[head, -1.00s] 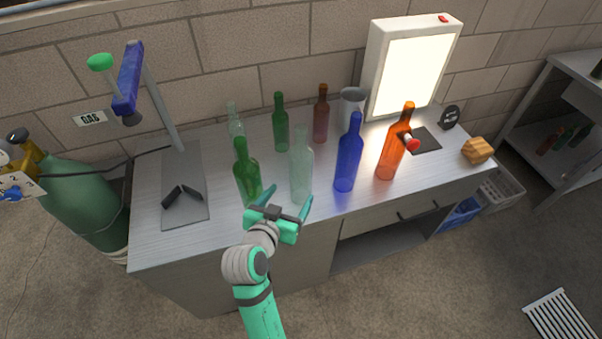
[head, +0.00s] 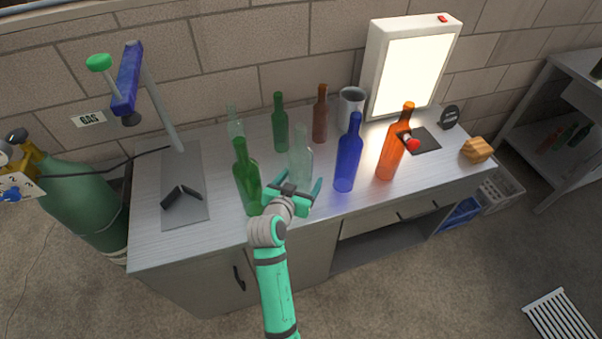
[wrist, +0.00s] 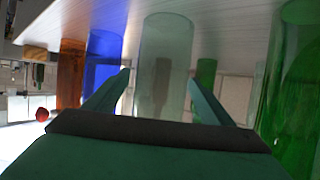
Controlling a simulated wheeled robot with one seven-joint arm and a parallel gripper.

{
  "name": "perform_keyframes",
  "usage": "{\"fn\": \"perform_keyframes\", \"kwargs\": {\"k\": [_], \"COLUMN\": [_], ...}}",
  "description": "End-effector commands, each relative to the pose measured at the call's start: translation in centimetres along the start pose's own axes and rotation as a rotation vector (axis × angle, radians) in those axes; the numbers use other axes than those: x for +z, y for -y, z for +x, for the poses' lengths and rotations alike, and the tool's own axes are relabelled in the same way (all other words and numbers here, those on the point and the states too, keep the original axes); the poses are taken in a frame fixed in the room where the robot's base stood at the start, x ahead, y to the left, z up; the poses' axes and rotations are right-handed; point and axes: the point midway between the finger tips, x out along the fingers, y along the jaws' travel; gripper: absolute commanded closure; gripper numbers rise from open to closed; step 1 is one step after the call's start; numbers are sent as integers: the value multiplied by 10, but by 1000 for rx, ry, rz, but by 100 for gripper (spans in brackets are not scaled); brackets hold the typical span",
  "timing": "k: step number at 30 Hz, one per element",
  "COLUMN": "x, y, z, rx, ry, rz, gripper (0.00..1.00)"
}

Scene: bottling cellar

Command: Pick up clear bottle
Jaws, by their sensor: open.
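A clear bottle (head: 301,152) stands upright in the front row on the bench, between a green bottle (head: 247,180) and a blue bottle (head: 348,160). My gripper (head: 298,183) is open at the front of this clear bottle, low on its body, and hides its base. In the wrist view the clear bottle (wrist: 163,50) fills the space between the two fingertips (wrist: 160,76); I cannot tell whether they touch it. A second, paler clear bottle (head: 235,122) stands farther back on the left, partly behind the green bottle.
An orange bottle (head: 393,150) stands to the right in front of a lit light box (head: 410,70). Behind are another green bottle (head: 280,122), a brown bottle (head: 320,118) and a grey cup (head: 350,108). The near green bottle leaves little room left of my gripper. A stand (head: 183,205) occupies the bench's left end.

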Motion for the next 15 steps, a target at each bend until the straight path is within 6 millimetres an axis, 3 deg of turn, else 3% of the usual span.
{"fn": "perform_keyframes", "kwargs": {"k": [7,12,15], "x": [0,0,-1], "y": [2,2,2], "z": [1,1,0], "rx": [-2,-2,-2], "ry": [0,0,-2], "rz": [-1,-1,-1], "gripper": [24,65,83]}}
